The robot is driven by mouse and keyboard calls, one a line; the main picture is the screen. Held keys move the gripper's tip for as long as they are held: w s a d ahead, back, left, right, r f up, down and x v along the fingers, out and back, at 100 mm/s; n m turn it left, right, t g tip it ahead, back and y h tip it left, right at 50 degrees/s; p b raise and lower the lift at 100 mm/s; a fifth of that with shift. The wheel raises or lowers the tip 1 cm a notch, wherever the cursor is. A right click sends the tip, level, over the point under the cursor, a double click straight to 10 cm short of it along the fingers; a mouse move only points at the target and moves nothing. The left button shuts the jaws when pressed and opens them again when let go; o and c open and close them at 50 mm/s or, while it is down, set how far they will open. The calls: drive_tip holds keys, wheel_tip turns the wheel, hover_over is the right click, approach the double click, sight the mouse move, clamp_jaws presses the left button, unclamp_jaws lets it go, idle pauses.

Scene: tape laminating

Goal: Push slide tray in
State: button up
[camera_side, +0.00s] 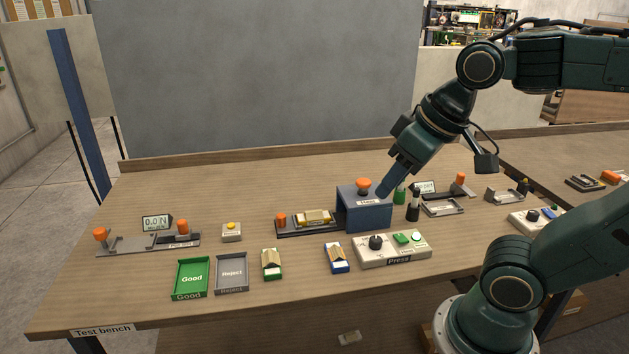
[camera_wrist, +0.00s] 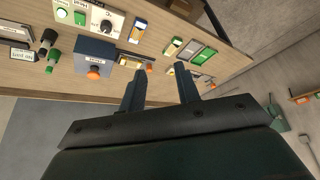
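The slide tray (camera_side: 291,233) is dark, with an orange knob (camera_side: 281,219) at its left end. It sticks out to the left of the blue-grey press housing (camera_side: 368,217), and a gold-coloured piece (camera_side: 314,217) lies on it. The housing has an orange knob (camera_side: 364,184) on top. In the wrist view the tray's orange knob (camera_wrist: 149,67) shows beside the housing (camera_wrist: 95,51). My gripper (camera_side: 384,192) is above the bench near the housing's upper right in the side view. In the wrist view my gripper (camera_wrist: 161,86) has its fingers apart with nothing between them.
A white press control box (camera_side: 394,249) stands in front of the housing. Green and black bottle-like items (camera_side: 406,204) stand to its right. Green Good (camera_side: 191,279) and grey Reject (camera_side: 232,274) trays lie at front left.

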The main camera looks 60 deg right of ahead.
drive_tip(key=w+d+r+m+g, duration=0.1)
drive_tip(key=w+r+m, duration=0.15)
drive_tip(key=w, duration=0.55)
drive_tip(key=m+g, duration=0.4)
drive_tip(key=m, duration=0.4)
hover_over(281, 215)
wheel_tip(281, 215, down, 15)
drive_tip(key=shift+w+r, duration=0.1)
drive_tip(key=shift+r, duration=0.05)
drive_tip(key=shift+f, duration=6.9)
drive_tip(key=shift+d, duration=0.1)
clamp_jaws()
